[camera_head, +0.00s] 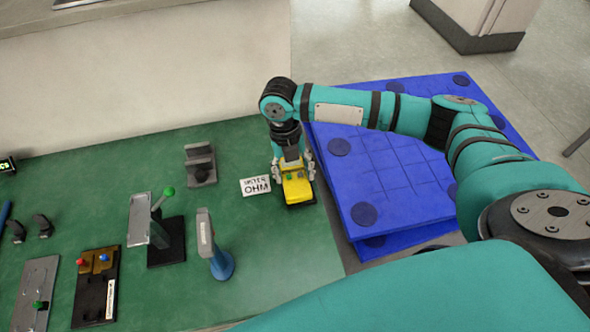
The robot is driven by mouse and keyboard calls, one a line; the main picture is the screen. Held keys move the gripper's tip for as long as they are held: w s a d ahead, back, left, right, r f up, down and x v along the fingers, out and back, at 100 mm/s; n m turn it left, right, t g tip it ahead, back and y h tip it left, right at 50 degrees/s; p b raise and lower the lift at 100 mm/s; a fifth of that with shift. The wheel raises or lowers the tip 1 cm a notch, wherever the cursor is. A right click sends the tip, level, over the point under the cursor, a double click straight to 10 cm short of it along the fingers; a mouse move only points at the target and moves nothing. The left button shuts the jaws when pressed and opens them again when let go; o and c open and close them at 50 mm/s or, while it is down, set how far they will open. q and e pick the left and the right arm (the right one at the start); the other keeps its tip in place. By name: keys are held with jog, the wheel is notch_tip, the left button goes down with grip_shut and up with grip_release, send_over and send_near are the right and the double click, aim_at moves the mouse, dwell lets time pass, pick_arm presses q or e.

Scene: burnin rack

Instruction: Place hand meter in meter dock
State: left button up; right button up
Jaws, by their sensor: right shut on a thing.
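The hand meter (297,190) is yellow with a dark lower edge and is near the right edge of the green mat. My right gripper (293,170) points down from above and is shut on it, with one finger on each side. I cannot tell whether the meter touches the mat or hangs just above it. A white card (255,186) with OHM lettering lies just left of it. A grey bracket-like stand (200,165) is further left and may be the meter dock; I cannot tell for sure. My left gripper is not in view.
A green-handled fixture (166,235), a blue-based upright tool (215,250) and a dark panel with coloured knobs (96,290) stand on the green mat (290,270) to the left. Blue pallets (400,170) lie to the right. The mat's front right is clear.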

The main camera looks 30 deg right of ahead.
aim_at(294, 168)
jog(key=shift+w+d+f, duration=0.1)
jog(key=shift+w+d, duration=0.5)
jog(key=shift+w, duration=0.15)
notch_tip(294, 168, down, 3)
jog(key=shift+f+p, duration=0.15)
jog(key=shift+p, duration=0.4)
jog(key=shift+f, duration=0.15)
jog(key=shift+f, duration=0.1)
jog(key=o, duration=1.6)
jog(key=r, duration=0.4)
jog(key=w+r+b, duration=0.1)
jog(key=r, duration=0.3)
jog(key=r+b, duration=0.1)
jog(key=r, duration=0.3)
jog(key=shift+w+a+r, duration=0.1)
jog(key=shift+w+a, duration=0.2)
jog(key=shift+a, duration=0.1)
